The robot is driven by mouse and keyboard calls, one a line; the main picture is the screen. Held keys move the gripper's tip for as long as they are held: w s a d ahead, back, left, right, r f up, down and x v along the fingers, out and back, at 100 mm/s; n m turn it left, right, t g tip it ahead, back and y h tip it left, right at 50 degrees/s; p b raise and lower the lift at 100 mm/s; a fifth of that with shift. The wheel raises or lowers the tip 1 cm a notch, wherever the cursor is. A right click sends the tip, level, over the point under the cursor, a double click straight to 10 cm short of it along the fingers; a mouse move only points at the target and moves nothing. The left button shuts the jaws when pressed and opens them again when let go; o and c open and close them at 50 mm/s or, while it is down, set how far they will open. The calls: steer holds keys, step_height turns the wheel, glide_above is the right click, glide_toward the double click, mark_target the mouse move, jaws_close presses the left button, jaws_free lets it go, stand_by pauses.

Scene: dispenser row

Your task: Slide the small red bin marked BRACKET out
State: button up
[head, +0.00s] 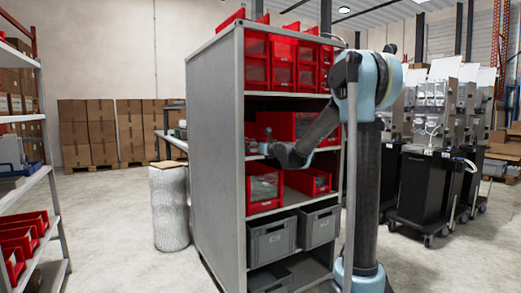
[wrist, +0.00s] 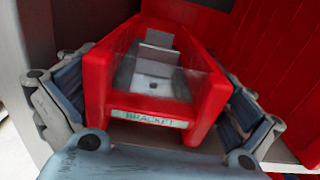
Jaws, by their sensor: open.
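The small red bin (wrist: 155,80) fills the middle of the wrist view, its front facing me. Its front label (wrist: 150,118) reads BRACKET. It has a clear front panel, and grey metal parts (wrist: 158,50) lie inside. My gripper (wrist: 155,95) is open, with one finger on the left of the bin and one on the right. The fingers look close to the side walls; I cannot tell whether they touch. In the head view my gripper (head: 268,143) is at the left end of the middle shelf, and the bin is mostly hidden there.
A larger red bin (wrist: 270,60) stands close on the right in the wrist view. The grey rack side panel (head: 215,150) is on the left. Red bins (head: 283,62) sit above; red bins (head: 310,181) and grey crates (head: 272,240) sit below.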

steer(key=shift+x, duration=0.85)
steer(key=shift+c, duration=0.2)
